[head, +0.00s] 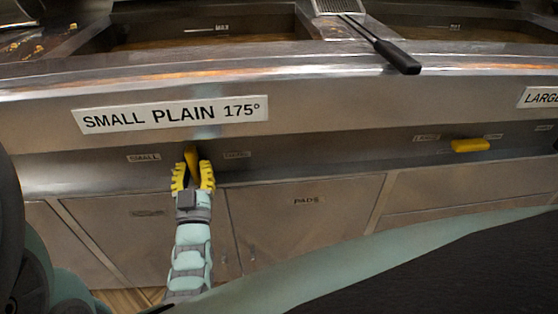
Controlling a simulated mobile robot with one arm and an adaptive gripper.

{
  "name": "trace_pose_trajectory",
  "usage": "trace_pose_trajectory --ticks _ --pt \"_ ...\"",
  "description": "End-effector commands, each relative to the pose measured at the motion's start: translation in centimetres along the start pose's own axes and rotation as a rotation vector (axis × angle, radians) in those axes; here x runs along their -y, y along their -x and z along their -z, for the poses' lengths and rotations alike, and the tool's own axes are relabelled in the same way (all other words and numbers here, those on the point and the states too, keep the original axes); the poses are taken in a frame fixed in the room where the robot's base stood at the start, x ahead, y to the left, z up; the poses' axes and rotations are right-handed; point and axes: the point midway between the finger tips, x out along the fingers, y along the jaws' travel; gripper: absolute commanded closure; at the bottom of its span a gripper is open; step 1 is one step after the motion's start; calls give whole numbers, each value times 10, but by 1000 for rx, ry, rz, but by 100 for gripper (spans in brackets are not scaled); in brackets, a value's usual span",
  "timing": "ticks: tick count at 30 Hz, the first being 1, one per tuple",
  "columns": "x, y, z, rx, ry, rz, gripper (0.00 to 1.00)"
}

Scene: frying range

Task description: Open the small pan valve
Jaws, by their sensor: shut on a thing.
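The small pan valve has a yellow handle (191,156) on the recessed steel strip below the "SMALL PLAIN 175°" sign (170,114). The handle points roughly up and down in the picture, between two small labels, the left one reading "SMALL". My gripper (192,170), with yellow fingers, reaches up from below and is shut on the handle. The fingers hide the lower part of the handle. The valve body behind it cannot be made out.
Another yellow handle (470,145) lies sideways at the right, by a "LARGE" label. A strainer's black handle (398,57) overhangs the range's front edge. Cupboard doors (300,225), one marked "PADS", are below. Frying pans (200,30) are behind the steel rim.

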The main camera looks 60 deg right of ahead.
Motion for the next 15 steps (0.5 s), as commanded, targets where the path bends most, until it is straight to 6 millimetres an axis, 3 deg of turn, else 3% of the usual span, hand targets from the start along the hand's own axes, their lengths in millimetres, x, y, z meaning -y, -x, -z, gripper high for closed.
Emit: trace_pose_trajectory --ticks 15 --pt "0 0 -1 3 -36 -13 100"
